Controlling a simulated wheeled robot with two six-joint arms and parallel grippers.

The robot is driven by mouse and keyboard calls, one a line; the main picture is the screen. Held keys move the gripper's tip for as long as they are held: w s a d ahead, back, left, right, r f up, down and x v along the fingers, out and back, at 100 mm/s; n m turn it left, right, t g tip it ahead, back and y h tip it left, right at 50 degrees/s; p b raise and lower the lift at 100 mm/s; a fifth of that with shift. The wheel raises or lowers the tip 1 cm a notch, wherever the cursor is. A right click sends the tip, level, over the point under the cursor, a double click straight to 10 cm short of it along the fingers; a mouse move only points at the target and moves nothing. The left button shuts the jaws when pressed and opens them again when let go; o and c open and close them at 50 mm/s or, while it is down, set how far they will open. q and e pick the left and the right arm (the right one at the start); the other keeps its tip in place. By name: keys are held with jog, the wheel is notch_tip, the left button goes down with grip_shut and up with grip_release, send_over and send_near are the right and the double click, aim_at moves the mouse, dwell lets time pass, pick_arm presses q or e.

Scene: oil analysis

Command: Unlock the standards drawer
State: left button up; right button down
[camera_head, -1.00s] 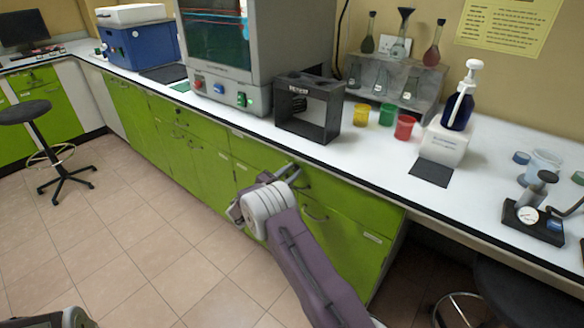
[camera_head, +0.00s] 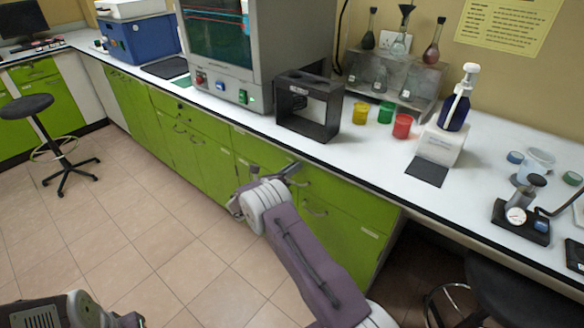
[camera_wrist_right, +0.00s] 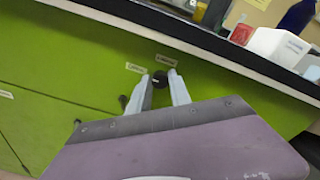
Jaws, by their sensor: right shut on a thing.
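A green drawer front (camera_head: 258,152) sits under the counter's front edge, and it is closed. My right gripper (camera_head: 292,171) is at this drawer front, near its right part. In the right wrist view its two pale fingers (camera_wrist_right: 164,88) are closed around a small dark round knob (camera_wrist_right: 159,77) on the green front (camera_wrist_right: 88,52). Two small white labels sit just above the knob, one to each side (camera_wrist_right: 136,68); their print is too small to read surely. My left gripper is not visible.
On the counter (camera_head: 340,158) stand a black frame box (camera_head: 308,105), yellow (camera_head: 361,112), green (camera_head: 386,112) and red (camera_head: 402,126) cups and a pump bottle (camera_head: 455,112). A dark stool (camera_head: 497,285) is at lower right.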

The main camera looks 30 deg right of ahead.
jog(key=shift+n, duration=0.5)
dwell(0.3)
jog(key=c, duration=1.2)
grip_release()
jog(key=shift+a, duration=0.15)
jog(key=p+v, duration=0.1)
jog(key=v, duration=0.7)
jog(key=shift+s+a, duration=0.1)
jog(key=shift+a, duration=0.3)
jog(key=shift+d, duration=0.1)
